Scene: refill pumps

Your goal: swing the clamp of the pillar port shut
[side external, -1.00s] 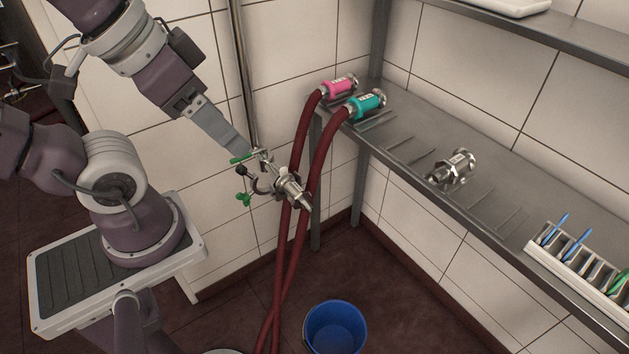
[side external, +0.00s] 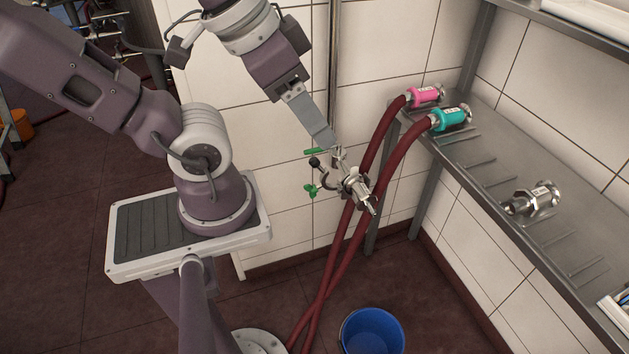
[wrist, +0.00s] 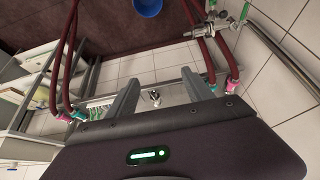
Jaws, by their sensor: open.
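The pillar port (side external: 357,187) is a metal fitting on the steel pillar (side external: 334,70), its nozzle pointing down and right. Its clamp (side external: 325,178) is a curved metal jaw standing out to the left of the port, with a green wing nut (side external: 310,190) by it; it looks open. A green lever (side external: 315,152) sits just above. My gripper (side external: 333,146) is by the top of the port in the side view; whether it touches is unclear. In the wrist view my gripper (wrist: 161,92) has its fingers apart and empty, with the port (wrist: 207,30) beyond the right finger.
Two dark red hoses (side external: 352,230) hang close behind the port, with pink (side external: 424,95) and teal (side external: 452,118) couplings on the steel shelf (side external: 490,150). A metal fitting (side external: 530,199) lies on the shelf. A blue bucket (side external: 372,331) stands on the floor below.

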